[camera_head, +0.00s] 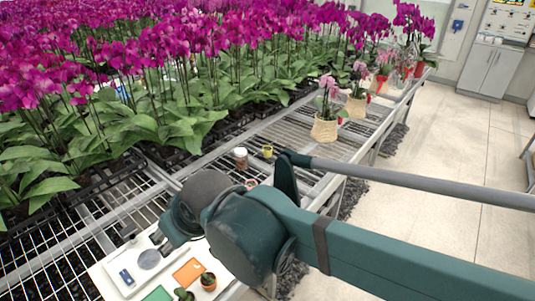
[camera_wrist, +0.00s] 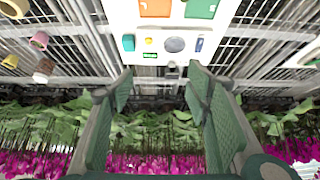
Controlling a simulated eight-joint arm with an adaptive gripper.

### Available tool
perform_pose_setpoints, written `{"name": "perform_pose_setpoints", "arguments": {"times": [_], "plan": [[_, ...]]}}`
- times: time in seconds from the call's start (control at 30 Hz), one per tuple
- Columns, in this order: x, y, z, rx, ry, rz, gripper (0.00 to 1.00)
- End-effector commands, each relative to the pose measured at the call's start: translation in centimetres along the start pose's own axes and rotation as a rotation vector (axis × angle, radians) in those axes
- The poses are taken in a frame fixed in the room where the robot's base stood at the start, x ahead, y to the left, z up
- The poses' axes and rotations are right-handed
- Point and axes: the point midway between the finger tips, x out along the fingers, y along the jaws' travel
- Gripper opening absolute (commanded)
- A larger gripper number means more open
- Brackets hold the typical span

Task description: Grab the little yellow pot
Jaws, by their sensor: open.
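The little yellow pot (camera_head: 267,151) stands on the metal bench in the head view, just right of a brown jar with a white lid (camera_head: 240,157). In the wrist view the yellow pot (camera_wrist: 10,61) is small at the far left edge, beside the jar (camera_wrist: 43,72). My gripper (camera_wrist: 160,82) is open and empty, with its two green fingers apart. It is well away from the pot, pointing over the bench near the white board. In the head view my wrist and arm hide most of my gripper.
A pinkish pot (camera_wrist: 38,41) stands near the yellow one; my arm partly covers it in the head view. A white board (camera_head: 111,272) with coloured cards and small items lies at the lower left. Tall magenta orchids (camera_head: 130,60) fill the bench behind. Basket-potted orchids (camera_head: 324,128) stand to the right.

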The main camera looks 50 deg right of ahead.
Motion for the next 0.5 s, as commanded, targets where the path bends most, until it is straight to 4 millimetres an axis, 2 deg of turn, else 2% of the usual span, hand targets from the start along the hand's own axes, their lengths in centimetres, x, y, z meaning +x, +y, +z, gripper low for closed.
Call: {"name": "perform_pose_setpoints", "arguments": {"times": [0.27, 0.5], "plan": [[0.0, 1.6, -3.0, 0.052, -0.021, 0.022, 0.48], [0.3, 3.9, -6.8, 0.127, -0.052, 0.053, 0.48]]}}
